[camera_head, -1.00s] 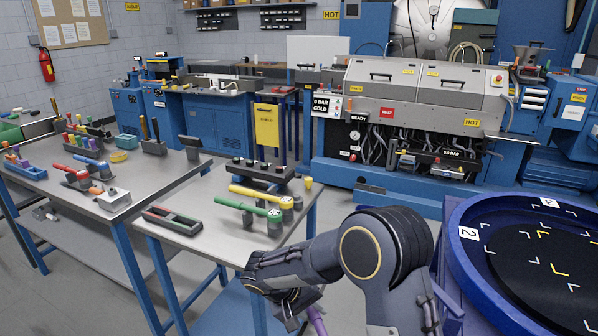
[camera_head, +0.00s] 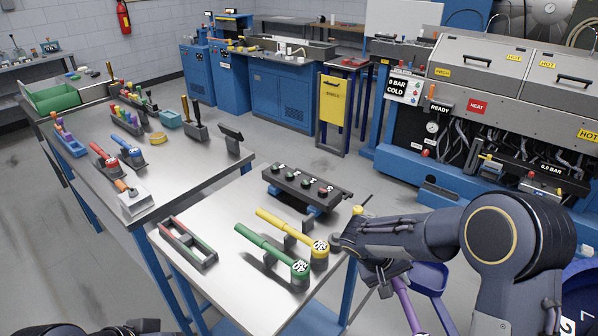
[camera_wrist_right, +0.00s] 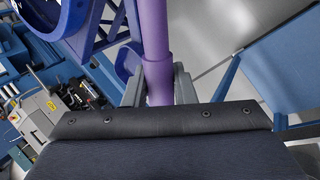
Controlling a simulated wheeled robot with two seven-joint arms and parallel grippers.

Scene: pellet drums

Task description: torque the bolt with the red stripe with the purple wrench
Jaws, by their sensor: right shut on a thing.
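My right gripper (camera_head: 393,272) is shut on the purple wrench (camera_head: 407,305), beyond the right edge of the near table. The wrench handle hangs down, partly hidden by my arm; in the right wrist view the purple wrench (camera_wrist_right: 154,50) runs up from between the fingers (camera_wrist_right: 158,88). A black block with several bolts (camera_head: 305,186) stands at the back of the near table, left of the gripper and apart from it. The stripe colours on the bolts are too small to tell surely.
A green wrench (camera_head: 268,250) and a yellow wrench (camera_head: 290,230) rest on the near table (camera_head: 215,285). An open tray with red and green edges (camera_head: 186,241) lies left of them. A second table (camera_head: 165,180) with tools stands behind left. The near table's front is clear.

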